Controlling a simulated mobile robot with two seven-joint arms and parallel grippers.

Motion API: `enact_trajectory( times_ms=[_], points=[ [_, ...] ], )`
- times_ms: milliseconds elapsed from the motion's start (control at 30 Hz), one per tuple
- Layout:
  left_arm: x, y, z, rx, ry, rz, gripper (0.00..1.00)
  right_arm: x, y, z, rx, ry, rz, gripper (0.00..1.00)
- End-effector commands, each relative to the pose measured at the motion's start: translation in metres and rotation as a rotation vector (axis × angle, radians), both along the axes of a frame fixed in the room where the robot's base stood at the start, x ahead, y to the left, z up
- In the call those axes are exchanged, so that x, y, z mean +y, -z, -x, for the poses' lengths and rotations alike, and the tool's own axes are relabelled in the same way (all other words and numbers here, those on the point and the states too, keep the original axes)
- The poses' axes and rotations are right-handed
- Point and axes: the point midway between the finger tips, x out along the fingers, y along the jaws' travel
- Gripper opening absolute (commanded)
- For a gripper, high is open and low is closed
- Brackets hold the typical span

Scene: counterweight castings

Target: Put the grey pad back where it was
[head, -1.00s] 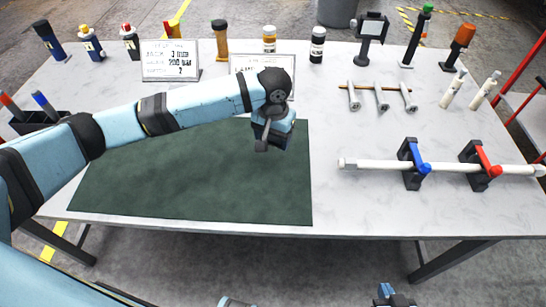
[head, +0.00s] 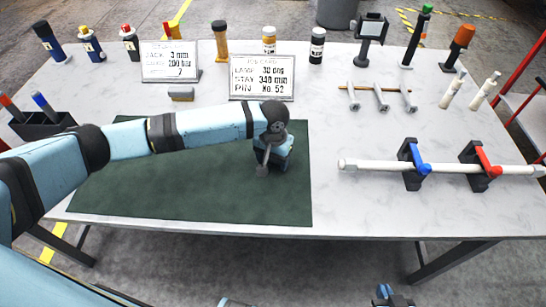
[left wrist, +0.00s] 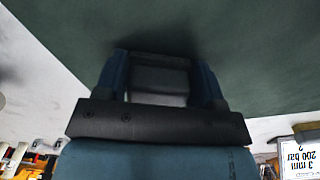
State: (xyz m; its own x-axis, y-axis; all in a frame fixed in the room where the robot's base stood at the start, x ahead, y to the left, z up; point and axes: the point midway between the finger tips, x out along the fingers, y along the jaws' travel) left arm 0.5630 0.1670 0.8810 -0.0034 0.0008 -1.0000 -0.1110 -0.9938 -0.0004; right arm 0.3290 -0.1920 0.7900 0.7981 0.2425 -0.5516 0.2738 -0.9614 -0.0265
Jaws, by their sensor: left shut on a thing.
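In the left wrist view a grey pad (left wrist: 158,78) sits between the two fingers of my left gripper (left wrist: 160,85), which is shut on it. Beyond the pad is the dark green mat (left wrist: 260,50), with a dark shadow beside the pad. In the head view my left gripper (head: 268,165) points down over the right part of the mat (head: 200,200). The pad is hidden there behind the gripper and wrist. I cannot tell whether the pad touches the mat. A part of my right arm with its gripper (head: 389,296) shows at the bottom edge, too little to judge its jaws.
Two lettered signs (head: 262,78) (head: 170,62) stand behind the mat, with a small grey-brown block (head: 181,93) near them. Several bottles line the back. A white bar (head: 370,166) with blue and red clamps lies at right. The table between mat and bar is clear.

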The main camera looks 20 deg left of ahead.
Motion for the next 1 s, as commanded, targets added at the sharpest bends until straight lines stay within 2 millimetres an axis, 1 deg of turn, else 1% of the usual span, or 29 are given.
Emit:
enact_trajectory(
  times_ms=[33, 67, 100, 133, 367, 467, 567, 667, 900, 1000],
  points=[
    [0.0, 0.001, 0.0, 0.001, 0.0, 0.001, 0.67, 0.0, -0.001, 0.0, -0.001, 0.0, 0.001, 0.0],
    [0.0, 0.001, 0.0, 0.001, 0.0, 0.0, 0.74, 0.0, -0.001, 0.0, -0.001, 0.0, 0.001, 0.0],
    [0.0, 0.001, 0.0, 0.0, 0.0, 0.0, 0.83, -0.001, -0.001, 0.0, -0.001, 0.0, 0.001, 0.0],
    [0.0, 0.001, 0.0, 0.0, 0.0, 0.0, 0.88, -0.001, -0.001, 0.0, -0.001, 0.001, 0.002, 0.0],
    [0.0, 0.0, 0.0, 0.0, 0.0, 0.0, 0.88, -0.001, 0.0, 0.0, -0.001, 0.001, 0.002, 0.0],
    [0.0, -0.002, -0.001, -0.002, 0.0, 0.0, 0.88, -0.001, 0.003, 0.0, -0.001, 0.002, 0.001, 0.0],
    [0.0, -0.015, -0.001, -0.002, 0.0, 0.001, 0.88, -0.001, 0.001, 0.0, 0.001, 0.002, 0.001, 0.0],
    [-0.001, -0.034, -0.001, -0.003, 0.001, 0.002, 0.88, -0.001, 0.0, 0.0, 0.0, 0.002, 0.001, 0.0],
    [-0.001, -0.086, -0.001, -0.002, 0.001, 0.002, 0.88, -0.001, -0.001, 0.0, -0.002, 0.001, 0.002, 0.0],
    [0.0, -0.103, -0.001, -0.002, 0.0, 0.001, 0.88, -0.001, -0.001, 0.0, -0.002, 0.001, 0.002, 0.0]
  ],
)
